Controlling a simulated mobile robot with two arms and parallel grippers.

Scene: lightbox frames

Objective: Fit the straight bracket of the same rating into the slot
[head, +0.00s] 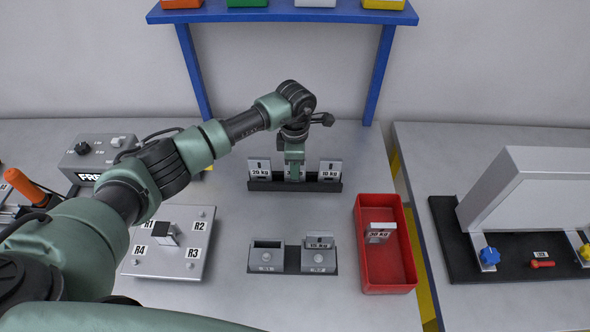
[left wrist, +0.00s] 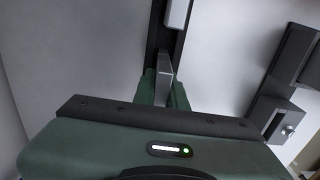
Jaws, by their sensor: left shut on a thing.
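A dark rack (head: 264,185) at the back of the table holds grey brackets in a row. The left bracket (head: 259,168) is marked 20 kg, and the right bracket (head: 330,169) has a small label that is hard to read. My left gripper (head: 294,170) is shut on the middle bracket (left wrist: 164,75) at the rack and hides most of its label. A fixture has two grey blocks: the left block's slot (head: 267,244) is empty, and the right block (head: 319,260) holds a bracket (head: 319,242) with a small kg label. My right gripper is not in view.
A red tray (head: 386,285) with a 30 kg bracket (head: 379,233) stands right of the fixture. A plate marked R1 to R4 (head: 180,265) and a grey control box (head: 97,152) are at the left. Table is clear between rack and fixture. A blue shelf frame (head: 376,75) stands behind.

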